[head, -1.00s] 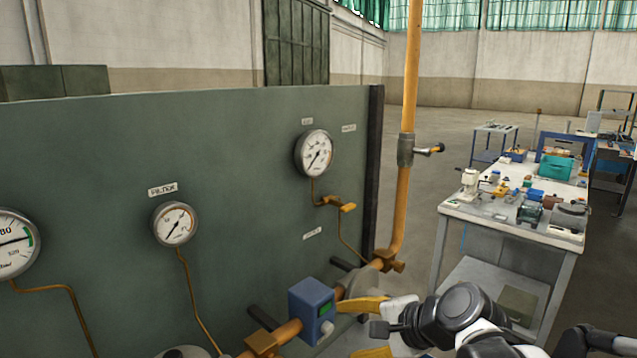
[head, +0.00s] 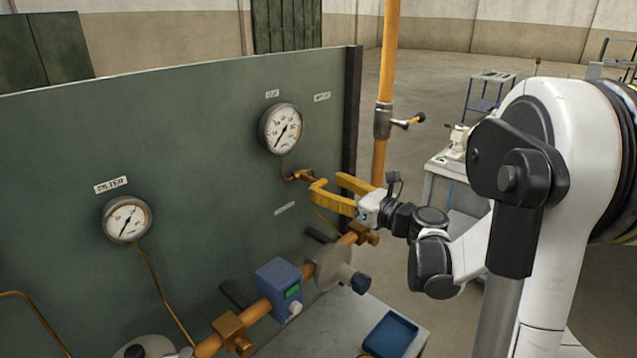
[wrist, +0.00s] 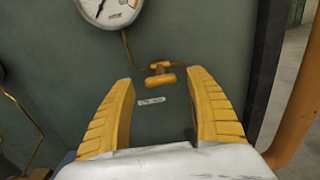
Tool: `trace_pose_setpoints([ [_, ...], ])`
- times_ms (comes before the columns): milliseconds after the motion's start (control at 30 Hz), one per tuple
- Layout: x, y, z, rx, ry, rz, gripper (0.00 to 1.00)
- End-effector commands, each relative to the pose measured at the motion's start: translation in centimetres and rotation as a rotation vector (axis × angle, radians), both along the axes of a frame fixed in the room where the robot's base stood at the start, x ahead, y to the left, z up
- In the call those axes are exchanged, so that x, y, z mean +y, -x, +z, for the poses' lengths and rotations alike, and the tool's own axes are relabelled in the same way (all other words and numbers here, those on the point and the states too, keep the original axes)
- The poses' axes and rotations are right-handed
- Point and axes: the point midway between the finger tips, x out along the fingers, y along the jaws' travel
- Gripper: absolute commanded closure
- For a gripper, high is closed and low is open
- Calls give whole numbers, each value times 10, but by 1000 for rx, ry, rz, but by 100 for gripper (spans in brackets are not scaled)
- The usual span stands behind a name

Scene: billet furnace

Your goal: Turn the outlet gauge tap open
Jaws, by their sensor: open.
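The outlet gauge (head: 281,129) is a round white dial high on the green panel, under a small label. A thin brass pipe runs down from it to the small brass tap (head: 300,174). In the wrist view the tap (wrist: 160,78) shows a short bar handle lying about level, framed between my fingertips. My gripper (head: 328,182), with yellow fingers, is open and empty, just right of the tap in the head view. It appears apart from the tap; the exact gap is hard to tell.
The filter gauge (head: 127,219) is at the lower left of the panel. An orange pipe (head: 390,60) with a side valve (head: 410,121) rises at right. A blue meter box (head: 279,287) sits on the lower pipe. A blue tray (head: 390,334) lies at the bottom.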

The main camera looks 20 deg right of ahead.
Motion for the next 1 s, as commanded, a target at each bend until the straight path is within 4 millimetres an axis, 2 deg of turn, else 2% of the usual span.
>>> trace_pose_setpoints([
  [200,10,-23,0,0,1,1,35],
  [533,11,-26,0,0,2,0,35],
  [567,11,-26,0,0,2,0,43],
  [700,11,-26,0,0,2,0,86],
  [733,11,-26,0,0,2,0,88],
  [1000,11,-26,0,-2,5,0,89],
])
